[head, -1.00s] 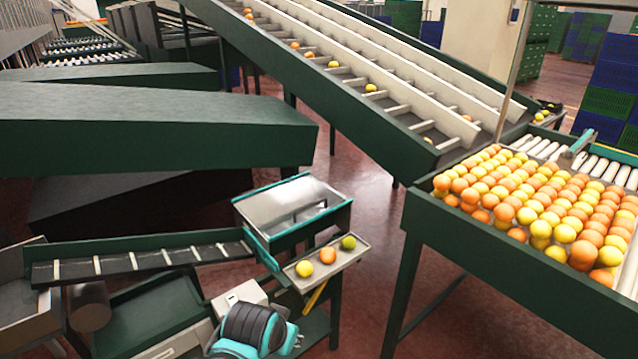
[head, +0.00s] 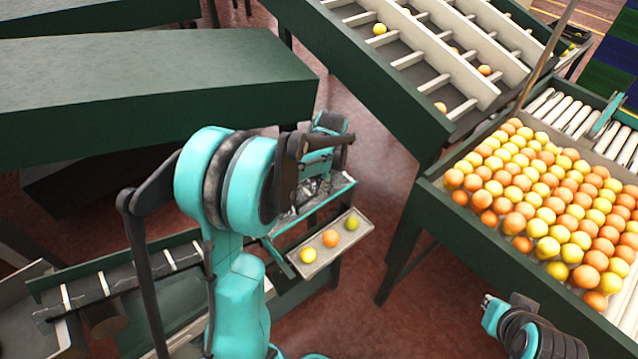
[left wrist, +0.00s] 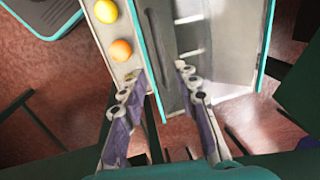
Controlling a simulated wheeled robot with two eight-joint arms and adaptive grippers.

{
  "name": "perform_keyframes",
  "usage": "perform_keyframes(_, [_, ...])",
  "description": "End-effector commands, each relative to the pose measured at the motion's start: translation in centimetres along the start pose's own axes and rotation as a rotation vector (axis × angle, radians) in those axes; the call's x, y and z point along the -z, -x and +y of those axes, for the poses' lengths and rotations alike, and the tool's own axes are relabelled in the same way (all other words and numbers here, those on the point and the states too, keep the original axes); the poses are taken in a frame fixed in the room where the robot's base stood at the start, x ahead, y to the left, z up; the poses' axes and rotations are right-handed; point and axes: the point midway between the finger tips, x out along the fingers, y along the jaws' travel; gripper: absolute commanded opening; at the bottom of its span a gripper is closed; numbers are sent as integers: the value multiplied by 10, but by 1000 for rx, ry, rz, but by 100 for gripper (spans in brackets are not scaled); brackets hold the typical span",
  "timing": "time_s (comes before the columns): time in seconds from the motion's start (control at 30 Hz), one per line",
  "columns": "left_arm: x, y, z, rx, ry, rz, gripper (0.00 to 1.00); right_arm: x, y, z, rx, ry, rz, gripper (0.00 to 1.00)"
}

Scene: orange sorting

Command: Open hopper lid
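The hopper (head: 342,186) is a teal-rimmed box in the lower middle of the head view, largely covered by my left arm. Its glossy grey top (left wrist: 233,45) shows in the left wrist view, with teal edging; whether this is the lid lying shut I cannot tell. My left gripper (head: 318,184) is over the hopper; in the left wrist view its fingers (left wrist: 160,74) are spread with nothing between them, above the hopper's teal edge on the fruit tray side. Contact cannot be told. My right gripper (head: 491,300) shows partly at the lower right, its fingers unclear.
A small tray (head: 352,224) with a green-yellow, an orange and a yellow fruit adjoins the hopper. A large green-sided bin (head: 480,243) of oranges stands at the right. A sloped conveyor (head: 410,100) rises behind, and a green bench (head: 150,85) lies at the left.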

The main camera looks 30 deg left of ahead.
Motion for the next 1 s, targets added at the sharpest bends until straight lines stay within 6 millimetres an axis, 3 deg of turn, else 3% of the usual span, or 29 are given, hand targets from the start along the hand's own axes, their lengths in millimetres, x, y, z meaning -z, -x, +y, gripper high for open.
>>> perform_keyframes(0.1, [0,-23,0,0,1,1,31,-2,-3,0,0,0,0,0])
perform_keyframes(0.3, [0,-48,0,0,2,1,31,-3,-5,0,0,0,0,0])
perform_keyframes(0.67, [0,-54,0,1,2,2,31,-3,-5,0,0,0,0,0])
perform_keyframes(0.8, [0,-54,0,1,2,2,0,-3,-5,0,0,0,0,0])
perform_keyframes(1.0, [0,-54,0,0,2,2,0,-3,-5,0,0,0,0,0])
